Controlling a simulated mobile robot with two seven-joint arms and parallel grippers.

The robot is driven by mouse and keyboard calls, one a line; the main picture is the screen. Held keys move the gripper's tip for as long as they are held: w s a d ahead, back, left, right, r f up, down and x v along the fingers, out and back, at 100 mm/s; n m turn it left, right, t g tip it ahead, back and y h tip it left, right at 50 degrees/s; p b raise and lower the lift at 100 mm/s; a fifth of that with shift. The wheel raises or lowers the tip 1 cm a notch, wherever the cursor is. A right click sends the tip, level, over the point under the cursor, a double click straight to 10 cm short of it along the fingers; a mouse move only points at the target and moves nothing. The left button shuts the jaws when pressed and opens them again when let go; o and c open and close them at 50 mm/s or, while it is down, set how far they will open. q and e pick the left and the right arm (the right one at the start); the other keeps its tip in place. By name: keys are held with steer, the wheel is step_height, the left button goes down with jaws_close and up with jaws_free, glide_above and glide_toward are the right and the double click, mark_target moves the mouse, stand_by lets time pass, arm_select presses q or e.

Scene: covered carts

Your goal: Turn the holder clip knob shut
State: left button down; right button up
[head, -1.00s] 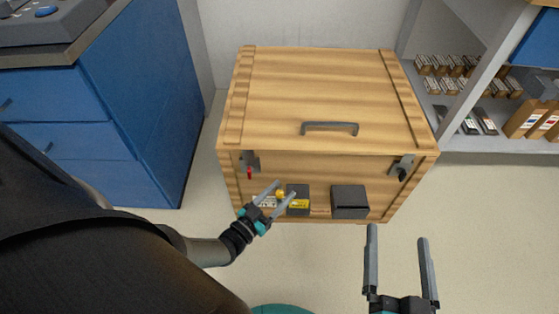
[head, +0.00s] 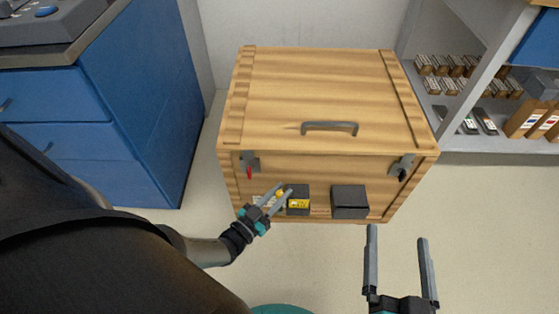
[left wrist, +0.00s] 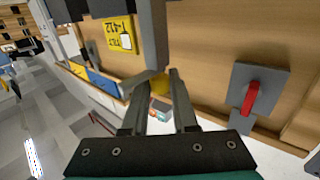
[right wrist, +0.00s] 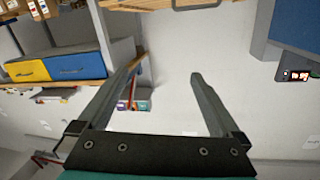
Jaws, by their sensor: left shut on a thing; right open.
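The yellow clip knob (head: 279,193) is on the left side of the dark holder (head: 298,190) on the front of the wooden crate. My left gripper (head: 285,190) is shut on the knob, which also shows between the fingertips in the left wrist view (left wrist: 160,83). The fingers partly hide it, so its turn angle cannot be told. A yellow item (head: 299,204) sits in the holder. My right gripper (head: 398,233) is open and empty, in front of the crate's right side; it also shows open in the right wrist view (right wrist: 165,85).
The wooden crate (head: 310,90) has a grey lid handle (head: 329,128), a red-levered latch (head: 249,165) at left and a dark latch (head: 402,167) at right. A dark box (head: 350,202) is right of the holder. Blue drawers (head: 150,90) stand left. Floor at right is clear.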

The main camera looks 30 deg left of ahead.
arm_select(q)
steer(key=shift+n+y, duration=0.3)
steer(key=shift+y, duration=0.2)
steer(key=n+y, duration=0.2)
steer(key=y, duration=0.2)
steer(key=shift+n, duration=0.3)
steer(key=shift+n+g+y, duration=0.5)
steer(key=shift+n+y, duration=0.5)
steer(key=shift+y, duration=0.5)
steer(key=shift+n+g+y, duration=0.5)
steer(key=shift+n+y, duration=0.5)
steer(key=shift+y, duration=0.5)
steer(key=c, duration=0.7)
jaws_free()
steer(key=shift+s, duration=0.1)
